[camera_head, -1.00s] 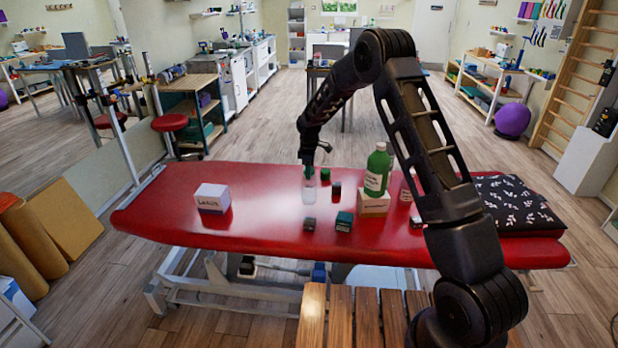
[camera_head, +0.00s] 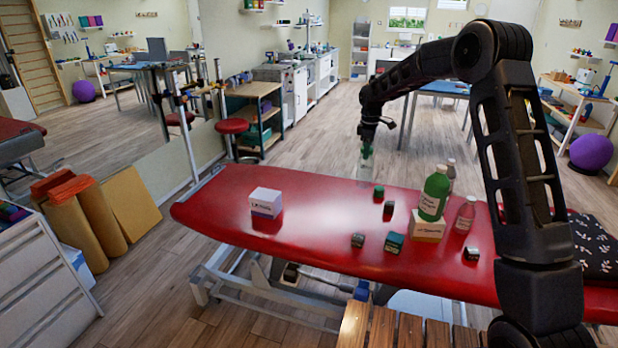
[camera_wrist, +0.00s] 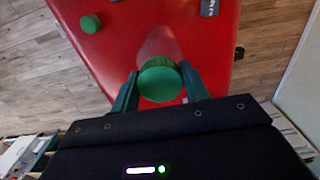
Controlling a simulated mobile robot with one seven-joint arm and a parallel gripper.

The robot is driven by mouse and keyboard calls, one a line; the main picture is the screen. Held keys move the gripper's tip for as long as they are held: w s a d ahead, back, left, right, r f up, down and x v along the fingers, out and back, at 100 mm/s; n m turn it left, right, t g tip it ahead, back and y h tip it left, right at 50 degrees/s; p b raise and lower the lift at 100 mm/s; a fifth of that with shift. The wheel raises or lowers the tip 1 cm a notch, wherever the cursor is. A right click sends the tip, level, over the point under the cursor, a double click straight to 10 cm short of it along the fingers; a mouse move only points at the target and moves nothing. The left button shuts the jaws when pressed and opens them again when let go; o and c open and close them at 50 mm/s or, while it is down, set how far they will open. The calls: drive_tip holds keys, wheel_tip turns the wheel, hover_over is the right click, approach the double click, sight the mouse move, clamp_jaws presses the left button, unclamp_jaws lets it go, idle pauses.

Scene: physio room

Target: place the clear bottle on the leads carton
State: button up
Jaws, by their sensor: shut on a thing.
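The clear bottle (camera_head: 365,172) hangs from my gripper (camera_head: 367,148) above the far edge of the red treatment table. In the wrist view its green cap (camera_wrist: 160,82) sits between the two fingers of my gripper (camera_wrist: 160,92), which are shut on it. The leads carton (camera_head: 266,203), a white box with a purple lower band, stands on the left part of the table. Its top is bare. The bottle is up and to the right of the carton in the head view, well apart from it.
The red table (camera_head: 300,240) is clear between the carton and a group of small dark and green blocks (camera_head: 394,242). A green bottle (camera_head: 434,194) stands on another carton (camera_head: 427,228). Clear bottles with pale caps stand beside it, one of them here (camera_head: 465,214). A patterned cushion (camera_head: 595,255) lies at right.

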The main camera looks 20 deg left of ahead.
drive_tip(key=a+r, duration=0.4)
drive_tip(key=a, duration=0.9)
drive_tip(key=s+a+r, duration=0.3)
drive_tip(key=s+a, duration=0.1)
drive_tip(key=a, duration=0.5)
drive_tip(key=s+a+r, duration=0.2)
drive_tip(key=s+a, duration=0.1)
drive_tip(key=a, duration=0.5)
drive_tip(key=s+a+r, duration=0.3)
drive_tip(key=s+a, duration=0.1)
drive_tip(key=a, duration=0.5)
wheel_tip(320, 180, down, 20)
drive_tip(key=o, duration=1.3)
drive_tip(key=shift+c, duration=0.2)
